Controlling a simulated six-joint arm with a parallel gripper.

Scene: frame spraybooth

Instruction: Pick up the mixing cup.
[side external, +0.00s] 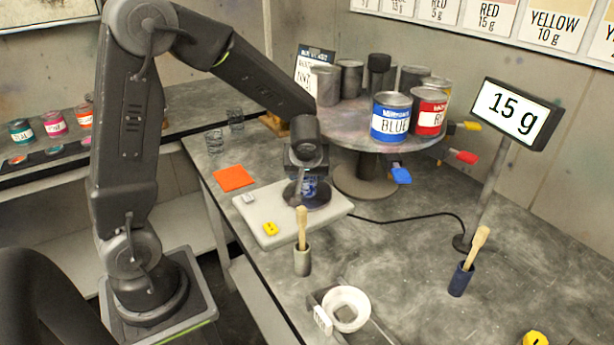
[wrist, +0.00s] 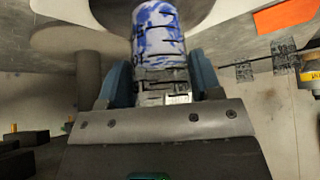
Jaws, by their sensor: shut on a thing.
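The mixing cup (wrist: 158,40) is clear-looking, with blue and white smears. In the wrist view it sits between the two blue-grey fingers of my gripper (wrist: 162,78), which is shut on it. In the side view the cup (side external: 310,187) is partly hidden by my gripper (side external: 307,172), low over the dark round pan (side external: 318,198) of the white scale (side external: 285,227). I cannot tell whether the cup touches the pan. The display (side external: 515,113) reads 15 g.
A round turntable (side external: 352,130) with several cans, including a blue can (side external: 391,117) and a red can (side external: 429,112), stands behind the scale. An orange square (side external: 233,178) lies left.

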